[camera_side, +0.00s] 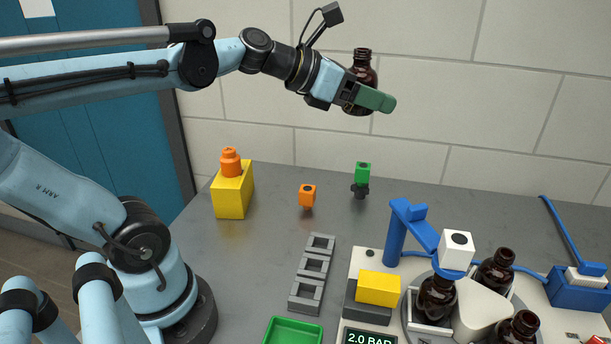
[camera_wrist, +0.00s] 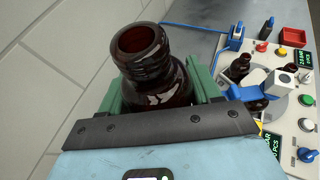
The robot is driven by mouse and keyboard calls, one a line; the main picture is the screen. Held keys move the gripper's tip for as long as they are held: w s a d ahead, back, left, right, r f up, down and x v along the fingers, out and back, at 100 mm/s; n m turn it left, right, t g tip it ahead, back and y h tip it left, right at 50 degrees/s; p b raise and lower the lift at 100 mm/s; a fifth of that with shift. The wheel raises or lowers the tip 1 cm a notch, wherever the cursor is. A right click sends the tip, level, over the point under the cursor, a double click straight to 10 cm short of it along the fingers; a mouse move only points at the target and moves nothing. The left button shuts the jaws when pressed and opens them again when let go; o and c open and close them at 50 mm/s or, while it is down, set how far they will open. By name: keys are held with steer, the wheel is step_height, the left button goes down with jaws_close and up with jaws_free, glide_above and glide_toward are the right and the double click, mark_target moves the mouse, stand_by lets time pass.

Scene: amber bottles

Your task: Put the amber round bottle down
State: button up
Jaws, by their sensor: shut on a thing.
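My gripper (camera_side: 368,97) is raised high above the grey table, in front of the tiled wall. Its green jaws are shut on an amber round bottle (camera_side: 363,64), which stands close to upright with its open neck up. In the wrist view the bottle (camera_wrist: 158,75) fills the middle, between the green jaws of my gripper (camera_wrist: 165,95). Its lower part is partly hidden by the jaws and the gripper body. Nothing touches the bottle from below.
A machine with a blue arm (camera_side: 412,225) and several amber bottles (camera_side: 496,268) stands at the right. Grey square holders (camera_side: 314,266) and a green tray (camera_side: 293,331) are at front centre. A yellow block (camera_side: 232,192) stands at back left.

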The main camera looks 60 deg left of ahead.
steer(key=w+d+f+m+h, duration=0.1)
steer(key=w+d, duration=0.1)
steer(key=w, duration=0.6)
steer(key=m+g+h, duration=0.2)
steer(key=h, duration=0.1)
glide_above(478, 234)
steer(key=s+d, duration=0.1)
steer(key=s, duration=0.3)
step_height(478, 234, down, 18)
steer(key=shift+w+d+f, duration=0.1)
steer(key=shift+f, duration=2.55)
steer(key=shift+w+d+f, duration=0.1)
steer(key=shift+f, duration=2.55)
steer(key=shift+f, duration=0.2)
steer(key=o, duration=1.1)
steer(key=shift+r, duration=0.1)
